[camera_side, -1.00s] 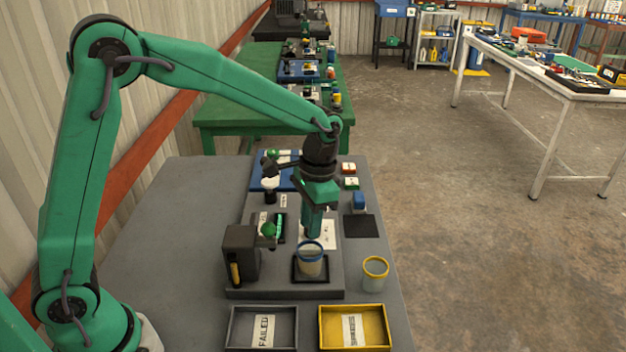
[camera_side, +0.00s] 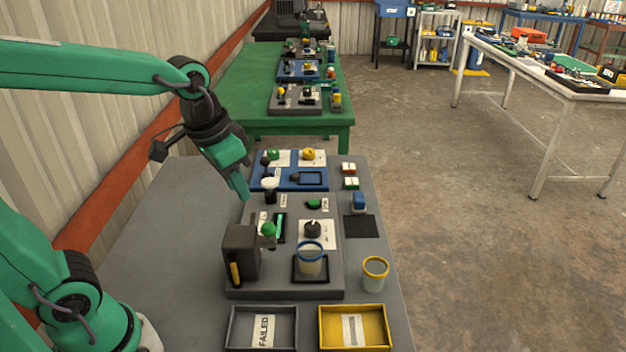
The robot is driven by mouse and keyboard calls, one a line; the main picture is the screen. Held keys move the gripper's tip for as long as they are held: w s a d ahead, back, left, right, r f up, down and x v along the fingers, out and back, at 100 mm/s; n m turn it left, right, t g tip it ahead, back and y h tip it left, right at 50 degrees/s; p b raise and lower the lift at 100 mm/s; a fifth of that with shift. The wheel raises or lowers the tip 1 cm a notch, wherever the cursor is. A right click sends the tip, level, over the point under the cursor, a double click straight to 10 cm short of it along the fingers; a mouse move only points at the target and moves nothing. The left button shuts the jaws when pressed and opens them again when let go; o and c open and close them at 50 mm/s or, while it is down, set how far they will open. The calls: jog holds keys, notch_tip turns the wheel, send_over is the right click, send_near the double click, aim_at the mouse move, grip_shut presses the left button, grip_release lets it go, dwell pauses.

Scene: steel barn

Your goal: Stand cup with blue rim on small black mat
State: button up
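The clear cup with the blue rim (camera_side: 311,262) stands upright within a black square frame (camera_side: 297,278) on the front of the grey fixture board. A small flat black mat (camera_side: 361,227) lies bare on the grey table, behind and to the right of the cup. My gripper (camera_side: 244,192) is up in the air, left of and behind the cup, tilted and well apart from it. No object shows at its fingertips. The fingers overlap in this view, so their opening cannot be told.
A yellow-rimmed cup (camera_side: 375,273) stands right of the blue-rimmed one. A dark block (camera_side: 241,252) rises left of it. A grey tray (camera_side: 232,330) and a yellow tray (camera_side: 387,330) lie in front. A blue block (camera_side: 358,202) stands just behind the mat. The table's left side is clear.

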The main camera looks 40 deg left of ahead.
aim_at(310, 259)
jog(key=s+a+n+t, duration=0.1)
jog(key=s+a+t, duration=0.1)
jog(key=s, duration=0.5)
jog(key=shift+s+a+r+n+t, duration=0.15)
jog(key=shift+s+r+n+t, duration=0.05)
jog(key=shift+r+n+t, duration=0.15)
jog(key=shift+o, duration=0.2)
jog(key=shift+w, duration=0.1)
jog(key=w+d+f+m+g, duration=0.1)
jog(key=w, duration=0.2)
jog(key=w+d+f+g, duration=0.1)
jog(key=w, duration=0.3)
jog(key=w+d+m+g, duration=0.1)
jog(key=w+g, duration=0.1)
jog(key=w, duration=0.1)
jog(key=shift+w+d+f+m, duration=0.3)
jog(key=shift+w+f+m, duration=0.05)
jog(key=shift+f, duration=0.05)
jog(key=w+d+f+m+g, duration=0.2)
jog(key=w+d+f+g, duration=0.1)
jog(key=w+f, duration=0.5)
jog(key=shift+d+f, duration=0.8)
jog(key=shift+f, duration=0.05)
jog(key=shift+f, duration=0.1)
jog(key=shift+s+f, duration=0.2)
jog(key=shift+f, duration=1)
